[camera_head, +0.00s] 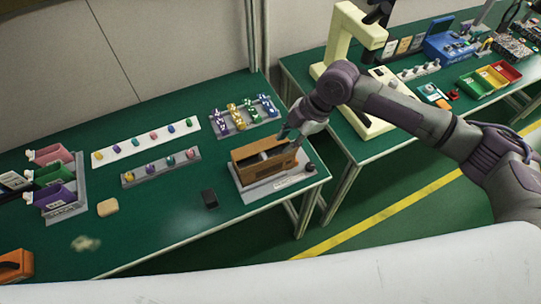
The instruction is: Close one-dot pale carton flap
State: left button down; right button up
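My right gripper (291,138) reaches in from the right and is just above the far right part of a brown box (265,162). Its fingers are small and dark here, so I cannot tell if they are open or shut, or if they touch the box. The box has an open top with a greyish inside and stands on a pale grey base plate (262,191) near the right end of the green table. I cannot make out a one-dot mark or a pale flap on it. My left gripper is not in view.
Pink, green and purple bins (53,198) stand at the left of the table. A white strip (145,141) and grey racks (160,170) hold small coloured parts. A cream-coloured machine frame (340,45) stands on the bench behind.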

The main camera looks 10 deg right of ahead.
aim_at(271, 159)
jog(key=p+x, duration=0.1)
jog(key=x, duration=0.9)
jog(key=shift+f+p, duration=0.1)
jog(key=shift+p, duration=0.3)
grip_shut()
